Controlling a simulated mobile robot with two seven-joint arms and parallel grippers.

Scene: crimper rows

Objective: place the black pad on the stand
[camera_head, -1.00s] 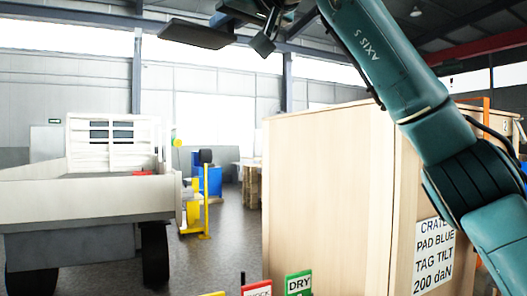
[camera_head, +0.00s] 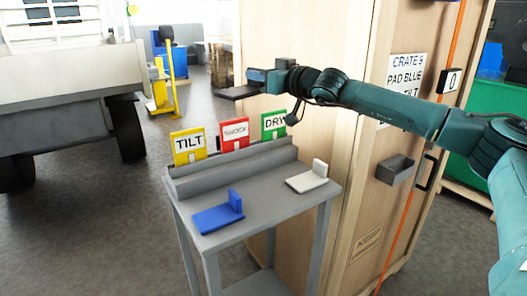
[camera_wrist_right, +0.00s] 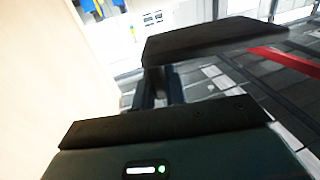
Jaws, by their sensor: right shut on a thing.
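My right gripper (camera_head: 257,78) is shut on the black pad (camera_head: 238,92), a flat dark plate held roughly level. The pad is in the air above and behind the grey stand (camera_head: 262,205), beside the wooden crate's left edge. In the right wrist view the pad (camera_wrist_right: 215,40) reaches out beyond the gripper's fingers (camera_wrist_right: 162,88). On the stand's top lie a blue pad (camera_head: 217,216) at the left and a white pad (camera_head: 307,182) at the right, each with an upright tab. My left gripper is out of view.
Yellow TILT (camera_head: 188,147), red SHOCK (camera_head: 234,134) and green DRY (camera_head: 273,125) tags stand along the stand's back ledge. A tall wooden crate (camera_head: 300,50) is behind and right of it. A cart (camera_head: 70,75) is at the left. Bare stand top shows between the two pads.

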